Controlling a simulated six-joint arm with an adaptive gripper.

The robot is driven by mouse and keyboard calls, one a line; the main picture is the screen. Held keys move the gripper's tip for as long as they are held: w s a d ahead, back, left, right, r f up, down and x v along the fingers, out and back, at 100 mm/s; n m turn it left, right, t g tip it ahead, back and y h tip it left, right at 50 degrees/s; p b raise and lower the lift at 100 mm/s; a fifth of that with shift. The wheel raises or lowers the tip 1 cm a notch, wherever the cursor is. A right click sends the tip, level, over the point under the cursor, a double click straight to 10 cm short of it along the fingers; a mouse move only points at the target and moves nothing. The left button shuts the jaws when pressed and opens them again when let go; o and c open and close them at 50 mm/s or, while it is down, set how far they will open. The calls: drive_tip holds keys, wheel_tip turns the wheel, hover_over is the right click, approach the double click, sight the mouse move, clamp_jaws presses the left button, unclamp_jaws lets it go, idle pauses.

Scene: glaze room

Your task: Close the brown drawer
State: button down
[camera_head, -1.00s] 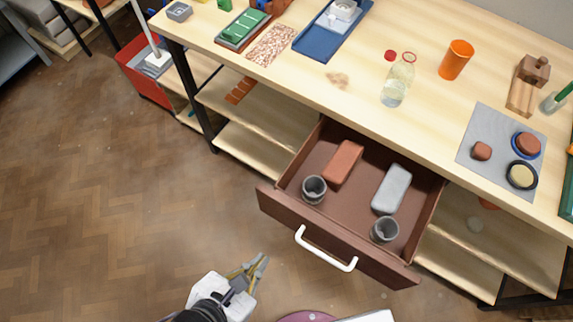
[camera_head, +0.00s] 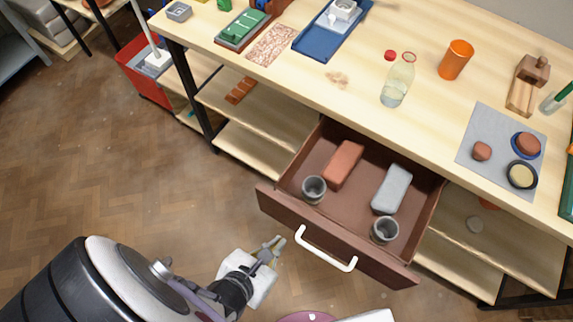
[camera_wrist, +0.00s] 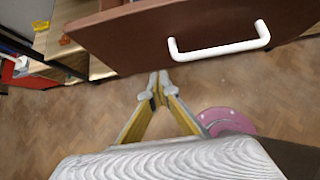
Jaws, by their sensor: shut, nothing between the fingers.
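The brown drawer (camera_head: 335,243) is pulled out from under the wooden bench. A white bar handle (camera_head: 326,249) is fixed on its front. Inside the drawer lie a reddish-brown block (camera_head: 344,164), a light grey block (camera_head: 392,189) and two grey cups (camera_head: 314,189) (camera_head: 385,230). My gripper (camera_head: 276,245) is just in front of the drawer's left part, left of the handle, shut and empty. In the wrist view the drawer front (camera_wrist: 130,40) and handle (camera_wrist: 220,50) show beyond the fingertips (camera_wrist: 158,80). I cannot tell whether the fingertips touch the drawer.
The bench top (camera_head: 330,100) carries a bottle (camera_head: 397,80), an orange cup (camera_head: 455,60), a blue tray (camera_head: 325,40) and a grey mat (camera_head: 465,150). Shelves (camera_head: 262,150) flank the drawer. A red bin (camera_head: 150,70) stands at the left. The floor (camera_head: 120,170) left of the drawer is clear.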

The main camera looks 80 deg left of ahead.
sight(343, 144)
drive_tip(key=shift+w+a+f, duration=0.15)
drive_tip(key=shift+w+a, duration=0.65)
drive_tip(key=shift+w+a+f, duration=0.1)
drive_tip(key=shift+w+a, duration=0.7)
drive_tip(key=shift+a, duration=0.1)
drive_tip(key=w+a, duration=1.8)
drive_tip(key=shift+w, duration=0.1)
drive_tip(key=shift+w+a, duration=0.6)
drive_tip(key=shift+w+r, duration=0.1)
drive_tip(key=shift+r, duration=0.05)
